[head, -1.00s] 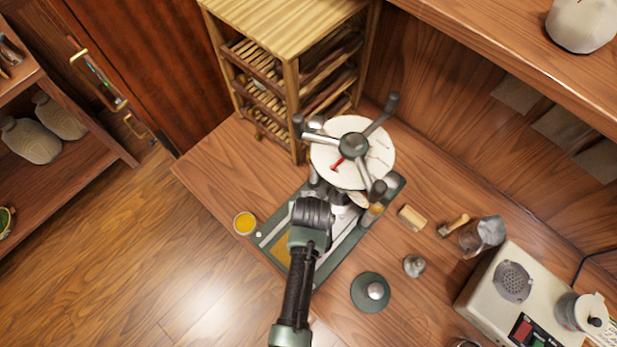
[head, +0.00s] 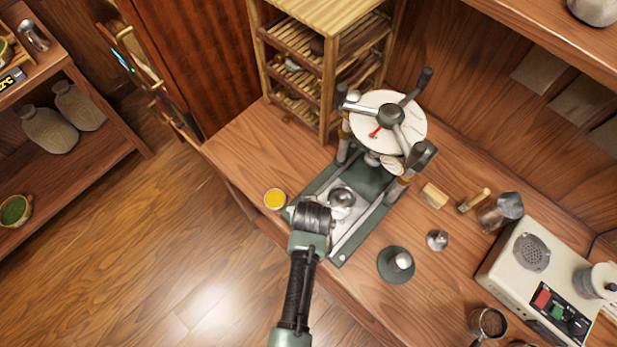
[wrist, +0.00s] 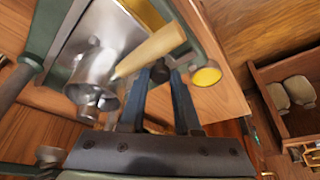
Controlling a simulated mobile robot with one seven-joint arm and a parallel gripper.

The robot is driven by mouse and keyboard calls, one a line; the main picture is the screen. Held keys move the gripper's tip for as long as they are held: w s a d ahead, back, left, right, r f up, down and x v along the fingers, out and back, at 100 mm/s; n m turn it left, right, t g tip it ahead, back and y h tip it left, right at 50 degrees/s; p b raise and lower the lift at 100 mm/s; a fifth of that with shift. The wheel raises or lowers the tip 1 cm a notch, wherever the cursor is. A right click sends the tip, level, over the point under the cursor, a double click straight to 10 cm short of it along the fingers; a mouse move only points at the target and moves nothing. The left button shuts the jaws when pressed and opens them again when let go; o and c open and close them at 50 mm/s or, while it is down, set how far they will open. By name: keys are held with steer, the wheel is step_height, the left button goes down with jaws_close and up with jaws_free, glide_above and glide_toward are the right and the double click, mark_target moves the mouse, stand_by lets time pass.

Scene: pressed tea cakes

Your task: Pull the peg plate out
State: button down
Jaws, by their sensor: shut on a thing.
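The press (head: 362,182) stands on the table with a white spoked wheel on top and a green base with two rails. The silver peg plate (head: 352,214) lies between the rails, in front of the press head, and carries a rounded metal piece (head: 341,197). In the wrist view the shiny plate (wrist: 115,35) shows with a metal cylinder (wrist: 92,85). My gripper (wrist: 161,78) is shut on a small black knob (wrist: 160,71) at the plate's near side, beside a tan bar (wrist: 150,50). In the head view my wrist hides the fingertips.
A yellow-filled cup (head: 275,199) stands close left of the press base. Right are a wooden block (head: 433,195), a green disc with a metal knob (head: 396,265) and a cream machine (head: 525,270). A slatted rack (head: 320,70) stands behind. The floor at front left is clear.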

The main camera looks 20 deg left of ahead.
steer(key=shift+w+d, duration=0.1)
steer(key=shift+w, duration=0.15)
steer(key=c, duration=0.9)
jaws_free()
steer(key=shift+w, duration=0.15)
steer(key=shift+r, duration=0.1)
steer(key=b+v, duration=0.1)
steer(key=v, duration=1.2)
